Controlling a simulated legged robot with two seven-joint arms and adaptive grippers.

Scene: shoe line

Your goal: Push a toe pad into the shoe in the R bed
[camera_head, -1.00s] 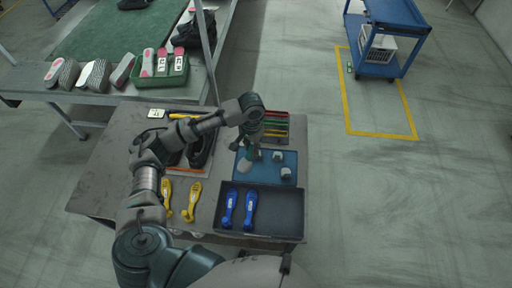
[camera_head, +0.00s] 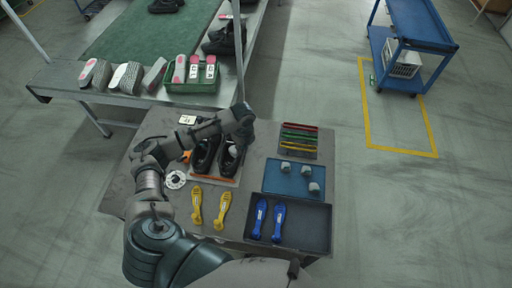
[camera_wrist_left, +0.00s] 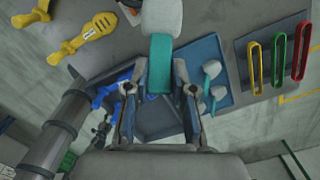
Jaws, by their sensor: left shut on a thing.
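Two black shoes sit side by side in the beds on the table: the left shoe (camera_head: 204,156) and the right shoe (camera_head: 228,163). My left gripper (camera_head: 240,138) is over the right shoe. It is shut on a toe pad, whose pale head (camera_head: 233,151) shows at that shoe's opening; contact cannot be told. In the left wrist view the gripper (camera_wrist_left: 160,92) holds this pad by its teal stem (camera_wrist_left: 160,66), with the grey-white head beyond the fingers. Several other toe pads (camera_head: 306,170) stand on the blue tray (camera_head: 275,184). My right gripper is not in view.
Right of the shoes is a rack of coloured clips (camera_head: 299,140). In front lie yellow tools (camera_head: 222,211) and a dark tray (camera_head: 318,228) with blue tools (camera_head: 279,220). A bench (camera_head: 130,92) with insoles and a green bin (camera_head: 192,86) stands behind.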

